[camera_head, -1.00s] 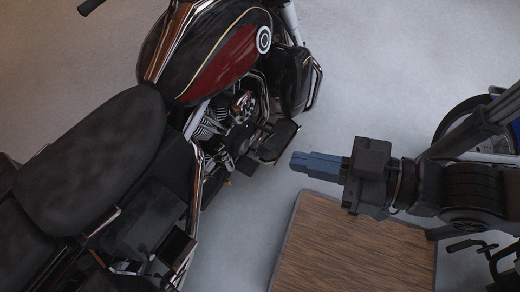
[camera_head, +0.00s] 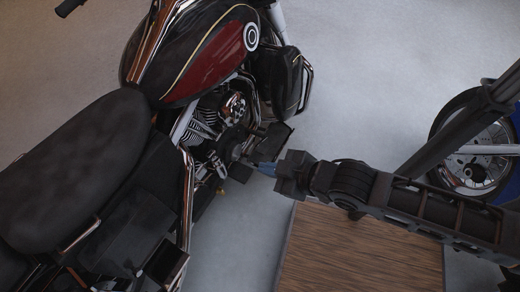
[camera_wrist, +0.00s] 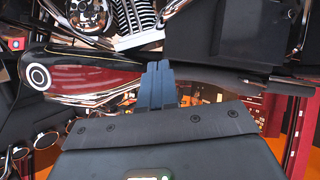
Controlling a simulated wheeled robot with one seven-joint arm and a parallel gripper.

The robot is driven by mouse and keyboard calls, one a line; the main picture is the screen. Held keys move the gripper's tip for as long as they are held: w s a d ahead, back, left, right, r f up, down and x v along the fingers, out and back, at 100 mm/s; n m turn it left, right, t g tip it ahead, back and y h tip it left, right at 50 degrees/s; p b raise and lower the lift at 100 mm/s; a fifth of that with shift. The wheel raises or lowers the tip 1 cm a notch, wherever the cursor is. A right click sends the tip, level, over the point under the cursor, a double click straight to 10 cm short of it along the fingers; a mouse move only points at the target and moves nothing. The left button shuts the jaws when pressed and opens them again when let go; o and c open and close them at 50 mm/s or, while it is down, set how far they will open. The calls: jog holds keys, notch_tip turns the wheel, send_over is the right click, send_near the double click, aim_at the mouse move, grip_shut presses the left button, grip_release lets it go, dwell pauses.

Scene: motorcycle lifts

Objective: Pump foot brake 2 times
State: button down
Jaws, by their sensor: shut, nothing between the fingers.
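The motorcycle with a red and black tank (camera_head: 215,62) stands at left in the head view. Low on its side, beside the engine, are dark flat foot pieces. One foot piece (camera_head: 274,138) is just above my gripper. I cannot tell for sure which piece is the foot brake. My gripper (camera_head: 262,168) is shut and empty, with its blue fingers pointing left at the motorcycle's side. Its fingers (camera_wrist: 158,68) also show in the wrist view, pressed together. A dark flat part (camera_wrist: 205,38) is close beyond the tips. I cannot tell whether they touch.
A wood-topped platform (camera_head: 345,262) lies below my arm. The engine (camera_head: 205,118) and black seat (camera_head: 75,165) are left of my gripper. Grey floor is clear at the top right.

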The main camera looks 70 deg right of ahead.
jog(key=w+d+f+g+h+b, duration=0.1)
jog(key=w+d+f+g+b, duration=0.1)
jog(key=d+f, duration=0.35)
jog(key=w+d+f+g+b, duration=0.1)
jog(key=w+d+f+b, duration=0.15)
jog(key=f, duration=0.55)
jog(key=m+g+y+b, duration=0.3)
jog(key=g+b, duration=0.5)
jog(key=b, duration=0.5)
send_over(261, 150)
jog(key=w, duration=0.2)
notch_tip(261, 150, down, 12)
jog(key=shift+d+r+y+b, duration=0.3)
jog(key=shift+d+y+b, duration=0.05)
jog(key=shift+y, duration=0.25)
jog(key=shift+f, duration=0.1)
jog(key=f+b, duration=0.1)
jog(key=f, duration=0.3)
jog(key=s+f+b, duration=0.1)
jog(key=f+b, duration=0.1)
jog(key=f, duration=0.3)
jog(key=f+b, duration=0.1)
jog(key=f, duration=0.3)
jog(key=shift+s+a+f+b, duration=0.2)
jog(key=shift+s+f+b, duration=0.05)
jog(key=shift+f+b, duration=0.1)
